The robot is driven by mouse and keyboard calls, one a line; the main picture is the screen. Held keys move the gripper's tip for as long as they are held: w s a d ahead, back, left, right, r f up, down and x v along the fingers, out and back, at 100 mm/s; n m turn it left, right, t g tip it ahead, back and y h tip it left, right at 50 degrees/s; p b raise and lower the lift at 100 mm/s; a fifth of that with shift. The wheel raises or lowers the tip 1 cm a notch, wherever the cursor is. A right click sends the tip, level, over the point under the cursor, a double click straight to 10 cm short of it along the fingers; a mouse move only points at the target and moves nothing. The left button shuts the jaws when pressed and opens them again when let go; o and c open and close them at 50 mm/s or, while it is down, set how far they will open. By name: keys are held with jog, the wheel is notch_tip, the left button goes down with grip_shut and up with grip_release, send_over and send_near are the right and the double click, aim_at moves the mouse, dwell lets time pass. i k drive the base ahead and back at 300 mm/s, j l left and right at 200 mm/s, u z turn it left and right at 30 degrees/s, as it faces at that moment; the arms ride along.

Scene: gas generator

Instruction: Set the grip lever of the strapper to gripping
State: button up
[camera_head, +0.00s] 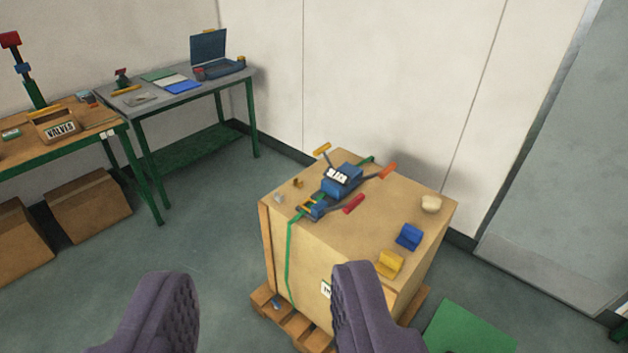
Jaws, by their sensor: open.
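The strapper (341,181) is a blue tool with a white label, lying on top of a large tan crate (400,212). It has a yellow-ended lever (322,149), an orange-ended lever (387,171) and a red-ended lever (353,204). I cannot tell which one is the grip lever, nor its setting. A green strap (289,260) runs from the strapper down the crate's front side. My gripper (262,275) is open and empty, its two purple fingers wide apart at the bottom of the view. It is nearer than the crate and apart from the strapper.
Blue (409,236) and yellow (390,263) blocks and a pale lump (431,204) lie on the crate's right part. The crate stands on a pallet (290,322) near the wall. Tables stand at the left, with cardboard boxes (88,205) below. The floor (205,215) between is clear.

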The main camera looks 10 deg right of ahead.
aim_at(326, 147)
jog(key=i+j, duration=0.25)
jog(key=i, duration=0.3)
jog(key=i+j+z, duration=0.1)
jog(key=i+j, duration=0.15)
jog(key=i, duration=0.3)
jog(key=i+j, duration=0.25)
jog(key=i, duration=0.3)
jog(key=i+j+z, duration=0.15)
jog(key=i+j, duration=0.15)
jog(key=i, duration=0.25)
jog(key=i+j, duration=0.35)
jog(key=i, duration=0.15)
